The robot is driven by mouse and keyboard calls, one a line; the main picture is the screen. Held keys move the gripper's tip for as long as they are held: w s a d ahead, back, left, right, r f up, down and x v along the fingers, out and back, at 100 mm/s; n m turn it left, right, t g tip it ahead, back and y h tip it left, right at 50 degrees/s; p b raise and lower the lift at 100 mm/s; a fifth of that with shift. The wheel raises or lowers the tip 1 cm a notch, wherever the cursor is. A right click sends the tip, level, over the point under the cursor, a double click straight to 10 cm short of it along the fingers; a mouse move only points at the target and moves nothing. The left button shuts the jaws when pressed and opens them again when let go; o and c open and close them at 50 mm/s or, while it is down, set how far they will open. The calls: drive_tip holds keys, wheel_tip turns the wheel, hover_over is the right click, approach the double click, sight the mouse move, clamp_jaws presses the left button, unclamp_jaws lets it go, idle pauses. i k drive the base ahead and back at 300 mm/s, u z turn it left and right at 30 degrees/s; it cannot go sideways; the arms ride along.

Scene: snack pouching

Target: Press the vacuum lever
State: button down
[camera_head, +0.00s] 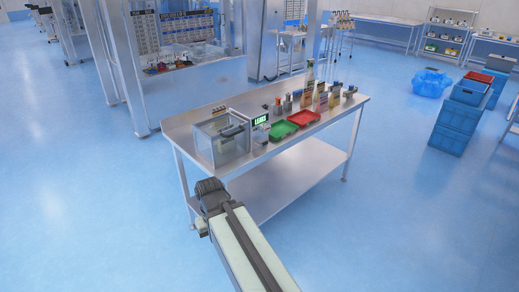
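A clear-walled box-shaped machine (218,143) stands at the left end of the steel table (178,128). A dark bar-like part (232,131) lies at the top of its right side. I cannot tell whether this is the vacuum lever. A small unit with a lit green display (261,120) stands just right of the box. My arm reaches up from the bottom of the picture. Its dark end, my gripper (210,188), is in front of the table's near left corner, below and apart from the box in the picture. Its fingers are too small and dark to read.
A green tray (283,130) and a red tray (304,118) lie right of the display. Several bottles and packets (323,98) stand behind them. Blue crates (458,117) are stacked at right. A steel frame (119,65) stands behind left. The near floor is clear.

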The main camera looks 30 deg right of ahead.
sight(257, 144)
drive_tip(key=u, duration=0.1)
drive_tip(key=i, duration=1)
drive_tip(key=z, duration=0.05)
